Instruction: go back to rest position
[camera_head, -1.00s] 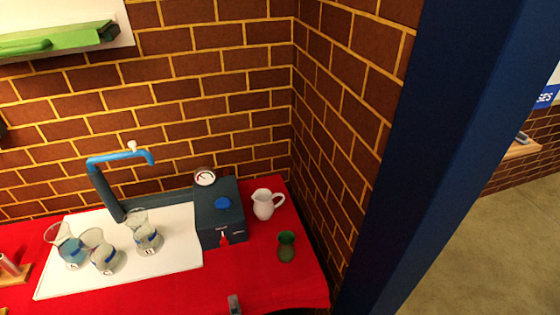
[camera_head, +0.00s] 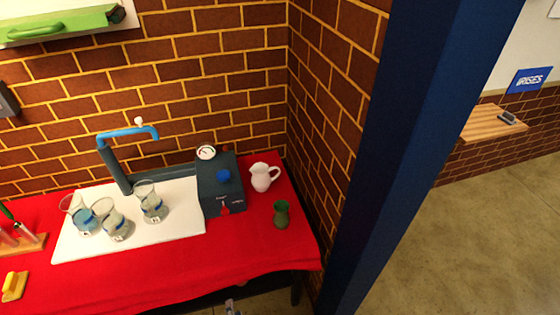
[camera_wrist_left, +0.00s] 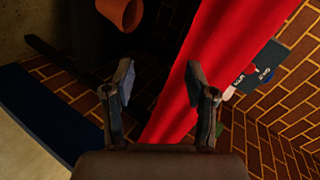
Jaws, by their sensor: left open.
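My left gripper (camera_head: 232,308) shows only as a small tip at the bottom edge of the head view, in front of the red-covered table (camera_head: 190,262). In the left wrist view its two fingers (camera_wrist_left: 158,88) stand wide apart with nothing between them. The red cloth (camera_wrist_left: 205,60) hangs beyond the fingers in that view. The right gripper is in neither view.
On the table are a white mat (camera_head: 80,248) with several glass beakers (camera_head: 115,222), a dark pump box (camera_head: 220,190), a white pitcher (camera_head: 264,177) and a green vase (camera_head: 281,215). A blue pillar (camera_head: 400,150) stands at right; open floor (camera_head: 470,230) lies beyond.

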